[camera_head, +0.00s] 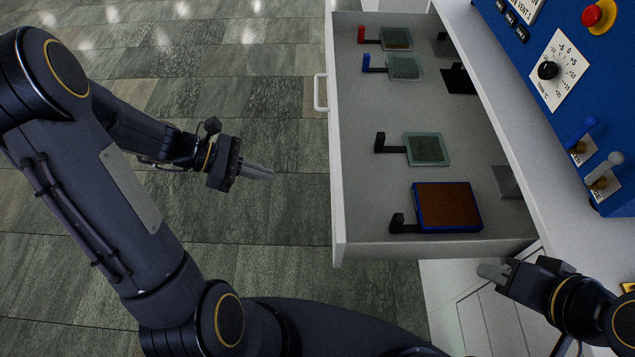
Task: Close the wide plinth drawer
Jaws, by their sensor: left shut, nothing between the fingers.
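The wide plinth drawer (336,200) is pulled out from the white plinth, with its white handle (320,92) on its left-hand front face. Several flat plates with small handles lie inside it. My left gripper (258,172) is shut and empty, over the floor to the left of the drawer front and lower in the picture than the handle, apart from both. My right gripper (492,272) is at the lower right, just below the drawer's near side wall. Whether its fingers are open or shut does not show clearly.
A blue control panel (555,35) with a dial, a red button and levers stands above the plinth top (520,130) on the right. White cabinet fronts (480,325) show below the drawer. The tiled floor (270,60) left of the drawer is clear.

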